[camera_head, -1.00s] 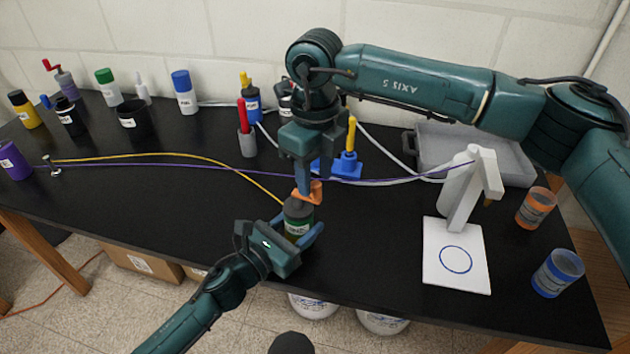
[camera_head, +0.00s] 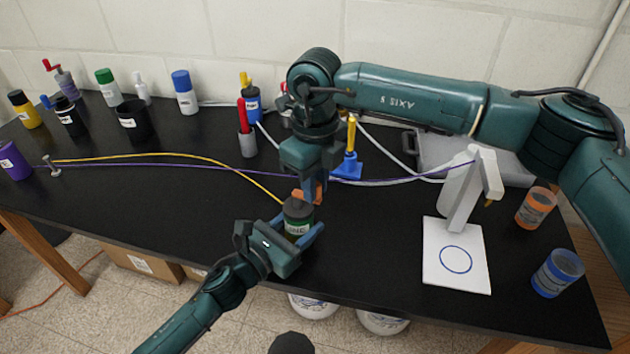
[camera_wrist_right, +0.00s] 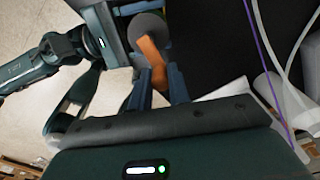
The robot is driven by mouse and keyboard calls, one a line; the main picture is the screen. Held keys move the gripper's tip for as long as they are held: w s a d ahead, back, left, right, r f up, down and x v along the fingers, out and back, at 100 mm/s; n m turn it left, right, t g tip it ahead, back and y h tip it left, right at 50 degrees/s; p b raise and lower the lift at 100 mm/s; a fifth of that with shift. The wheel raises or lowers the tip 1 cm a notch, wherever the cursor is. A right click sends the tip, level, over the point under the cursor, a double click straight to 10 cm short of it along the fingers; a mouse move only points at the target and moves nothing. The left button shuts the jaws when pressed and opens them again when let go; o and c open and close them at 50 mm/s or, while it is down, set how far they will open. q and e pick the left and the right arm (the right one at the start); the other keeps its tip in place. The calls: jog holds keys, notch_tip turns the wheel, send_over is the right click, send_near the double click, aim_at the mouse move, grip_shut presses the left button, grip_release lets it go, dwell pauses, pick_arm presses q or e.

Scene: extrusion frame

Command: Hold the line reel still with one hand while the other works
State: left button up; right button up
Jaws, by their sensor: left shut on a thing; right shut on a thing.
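The line reel (camera_head: 297,212) is a dark round spool with a pale label, near the table's front edge. A yellow line runs to it from the left. My left gripper (camera_head: 297,230) is shut around its body from the front. An orange crank (camera_head: 308,196) sits on top of the reel, and my right gripper (camera_head: 310,189) is shut on it from above. In the right wrist view the orange crank (camera_wrist_right: 152,60) lies between my right fingers, over the reel's grey top (camera_wrist_right: 147,28). The fingers partly hide the crank.
A purple line (camera_head: 220,169) crosses the table behind the reel to a white stand (camera_head: 465,190). A white card (camera_head: 457,262) and two jars (camera_head: 557,273) (camera_head: 536,208) are at right. Bottles and cups line the back left. The front left tabletop is clear.

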jog(key=shift+w+n, duration=0.1)
jog(key=shift+n, duration=0.2)
grip_shut()
jog(key=shift+w+d+n, duration=0.1)
jog(key=shift+w+n, duration=0.25)
jog(key=shift+n, duration=0.8)
jog(key=shift+w+a+n, duration=0.1)
jog(key=shift+w+n, duration=0.25)
jog(key=shift+n, duration=0.85)
jog(key=shift+w+d+n, duration=0.1)
jog(key=shift+w+n, duration=0.25)
jog(key=shift+n, duration=0.8)
jog(key=o, duration=0.8)
grip_release()
jog(key=shift+o, duration=0.2)
jog(key=shift+r, duration=0.1)
notch_tip(320, 180, up, 12)
